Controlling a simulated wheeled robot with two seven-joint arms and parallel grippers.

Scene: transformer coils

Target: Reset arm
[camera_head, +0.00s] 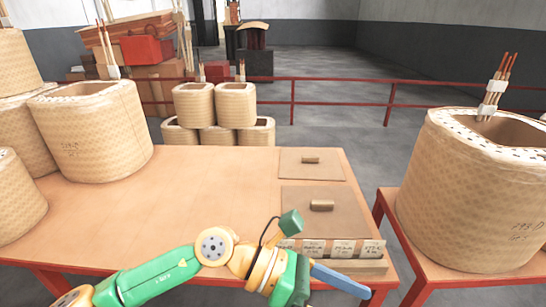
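My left arm, green and orange, comes in from the lower left and reaches across the front of the table. My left gripper (342,279) is at the table's front edge, seen as a blue-grey finger pointing right, beside a wooden block with a row of paper labels (340,248). Nothing shows held in it, but its finger gap is not visible. My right gripper is not in view.
The wooden table (160,215) has a clear middle. Wrapped coils (92,135) stand at its left, and a large coil (475,200) stands on the right table. Two flat boards with small handles (325,215) lie at the right. Stacked coils (235,105) and a red rail (340,82) are behind.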

